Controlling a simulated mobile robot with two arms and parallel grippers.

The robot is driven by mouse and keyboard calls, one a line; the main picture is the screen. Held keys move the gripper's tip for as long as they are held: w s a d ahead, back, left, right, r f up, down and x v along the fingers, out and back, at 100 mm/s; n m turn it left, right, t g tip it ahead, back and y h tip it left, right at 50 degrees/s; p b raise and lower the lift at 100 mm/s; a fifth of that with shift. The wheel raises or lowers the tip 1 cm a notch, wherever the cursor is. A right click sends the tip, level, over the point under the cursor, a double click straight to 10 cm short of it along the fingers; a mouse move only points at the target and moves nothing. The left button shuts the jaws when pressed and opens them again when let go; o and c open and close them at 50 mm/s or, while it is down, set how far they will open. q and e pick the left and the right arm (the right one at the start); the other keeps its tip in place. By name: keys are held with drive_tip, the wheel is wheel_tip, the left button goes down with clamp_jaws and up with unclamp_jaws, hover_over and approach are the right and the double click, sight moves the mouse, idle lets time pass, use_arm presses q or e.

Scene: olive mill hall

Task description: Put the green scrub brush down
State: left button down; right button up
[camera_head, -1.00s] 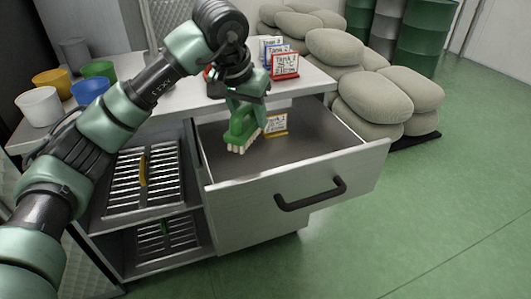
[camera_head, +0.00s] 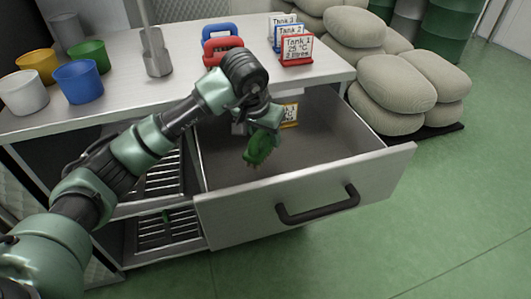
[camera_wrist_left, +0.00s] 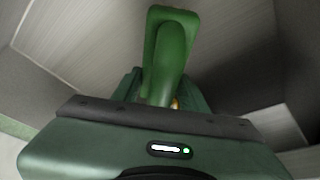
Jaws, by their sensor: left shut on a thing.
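The green scrub brush (camera_head: 257,150) is in my left gripper (camera_head: 262,134), inside the open drawer (camera_head: 325,152). The left gripper is shut on the brush's green handle. In the left wrist view the handle (camera_wrist_left: 172,45) stands out beyond the gripper, with the drawer's grey floor and walls around it. The bristles are mostly hidden, and I cannot tell whether they touch the drawer floor. My right gripper is not in view.
A tag with a yellow frame (camera_head: 290,114) stands in the drawer behind the brush. The worktop holds cups (camera_head: 78,82), a red-handled brush (camera_head: 222,50), a blue-handled one (camera_head: 219,31) and tank signs (camera_head: 297,49). Sacks (camera_head: 397,95) lie right of the drawer.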

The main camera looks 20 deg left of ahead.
sight(258, 133)
use_arm(q)
drive_tip(key=shift+f, duration=2.8)
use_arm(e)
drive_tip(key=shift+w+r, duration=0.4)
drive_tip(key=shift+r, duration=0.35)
use_arm(q)
drive_tip(key=shift+f+b, duration=0.1)
drive_tip(key=shift+b, duration=0.2)
drive_tip(key=c, duration=0.8)
unclamp_jaws()
drive_tip(key=shift+o, duration=0.2)
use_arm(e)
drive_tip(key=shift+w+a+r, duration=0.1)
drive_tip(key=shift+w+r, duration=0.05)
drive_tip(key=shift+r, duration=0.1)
use_arm(q)
drive_tip(key=p+v, duration=0.1)
drive_tip(key=v, duration=1.1)
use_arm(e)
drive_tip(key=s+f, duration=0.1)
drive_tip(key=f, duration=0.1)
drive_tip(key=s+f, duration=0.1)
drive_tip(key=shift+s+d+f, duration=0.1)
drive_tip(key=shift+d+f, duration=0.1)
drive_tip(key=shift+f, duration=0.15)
